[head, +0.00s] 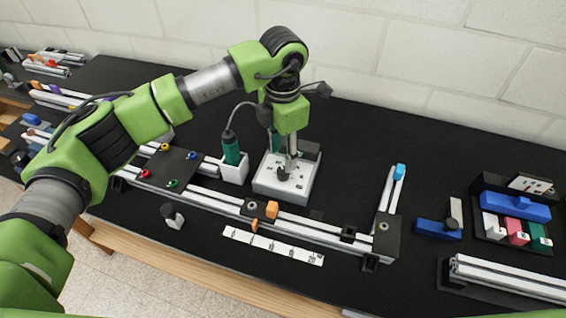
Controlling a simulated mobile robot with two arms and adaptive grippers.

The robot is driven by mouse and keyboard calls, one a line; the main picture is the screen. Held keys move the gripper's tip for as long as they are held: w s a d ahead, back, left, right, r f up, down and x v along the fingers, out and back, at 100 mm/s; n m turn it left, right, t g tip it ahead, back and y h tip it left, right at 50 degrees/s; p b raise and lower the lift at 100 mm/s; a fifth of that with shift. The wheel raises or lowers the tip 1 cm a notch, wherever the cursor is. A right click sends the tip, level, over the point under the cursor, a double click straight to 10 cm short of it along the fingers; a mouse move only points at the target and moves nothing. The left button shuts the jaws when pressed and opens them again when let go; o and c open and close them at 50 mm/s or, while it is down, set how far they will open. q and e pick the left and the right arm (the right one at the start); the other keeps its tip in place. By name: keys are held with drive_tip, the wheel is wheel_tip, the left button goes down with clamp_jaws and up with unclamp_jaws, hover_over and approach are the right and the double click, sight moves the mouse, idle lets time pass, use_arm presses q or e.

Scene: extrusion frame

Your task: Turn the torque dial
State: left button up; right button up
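The torque dial (283,173) is a small dark knob on the pale top of a white box with small markings (268,187), in the middle of the head view. My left gripper (290,168) points down from above, its tip right at the dial and overlapping it in the picture. The fingers show as one narrow grey shape, so I cannot tell whether they are open or closed on the dial. The gripper hides part of the dial and its scale. My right gripper is not in view.
A green-handled screwdriver (231,150) stands in a white holder left of the box. An aluminium extrusion frame (320,225) runs in front, with orange pieces and a white ruler (272,246). A parts tray with a blue block (515,206) lies right. Black bench is free behind the frame's right part.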

sight(283, 170)
use_arm(q)
wheel_tip(283, 170, down, 6)
drive_tip(key=shift+w+f+p, duration=0.15)
drive_tip(key=shift+f+p, duration=0.05)
drive_tip(key=shift+p, duration=0.7)
drive_tip(key=shift+f, duration=0.2)
drive_tip(key=c, duration=1.1)
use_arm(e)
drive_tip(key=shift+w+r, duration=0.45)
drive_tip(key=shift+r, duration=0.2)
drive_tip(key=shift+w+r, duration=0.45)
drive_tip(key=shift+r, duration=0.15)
